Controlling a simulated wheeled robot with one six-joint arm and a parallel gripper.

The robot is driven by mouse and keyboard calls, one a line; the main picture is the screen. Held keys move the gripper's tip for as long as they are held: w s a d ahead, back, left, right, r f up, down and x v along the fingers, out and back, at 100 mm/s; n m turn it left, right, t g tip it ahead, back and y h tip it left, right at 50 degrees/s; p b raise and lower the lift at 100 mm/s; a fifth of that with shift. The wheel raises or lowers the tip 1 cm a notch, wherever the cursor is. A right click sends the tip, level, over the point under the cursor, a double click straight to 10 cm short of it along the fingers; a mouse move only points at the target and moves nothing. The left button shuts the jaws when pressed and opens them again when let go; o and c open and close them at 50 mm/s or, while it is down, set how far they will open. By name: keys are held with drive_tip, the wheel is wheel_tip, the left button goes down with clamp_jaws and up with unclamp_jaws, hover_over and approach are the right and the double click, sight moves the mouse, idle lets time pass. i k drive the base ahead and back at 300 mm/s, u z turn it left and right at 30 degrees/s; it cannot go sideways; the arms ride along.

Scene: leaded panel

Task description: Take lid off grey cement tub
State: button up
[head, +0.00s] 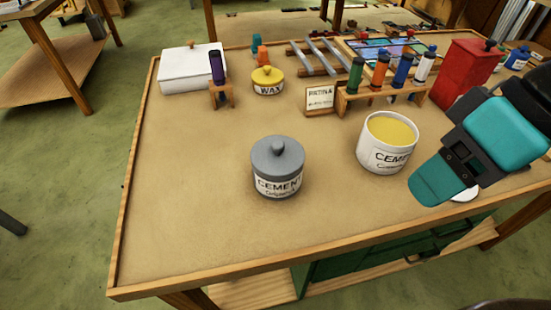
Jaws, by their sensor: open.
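The grey cement tub (279,186) stands upright near the middle of the table, labelled "CEMENT". Its grey lid (277,152) with a round knob sits on top of it. My gripper (436,184) is at the right, well apart from the grey tub. It is open, and nothing shows held in it; its fingertips are hard to make out.
An uncovered cement tub (376,155) with yellow contents stands between the grey tub and my gripper. A white object (467,194) lies partly hidden under my gripper. A patina sign (319,99), wax tub (267,82) and bottle rack (383,93) stand behind. The front left is clear.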

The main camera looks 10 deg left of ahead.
sight(276, 156)
drive_tip(key=z, duration=1.8)
drive_tip(key=k, duration=1)
drive_tip(key=u, duration=2.15)
drive_tip(key=i, duration=0.5)
drive_tip(key=z, duration=0.05)
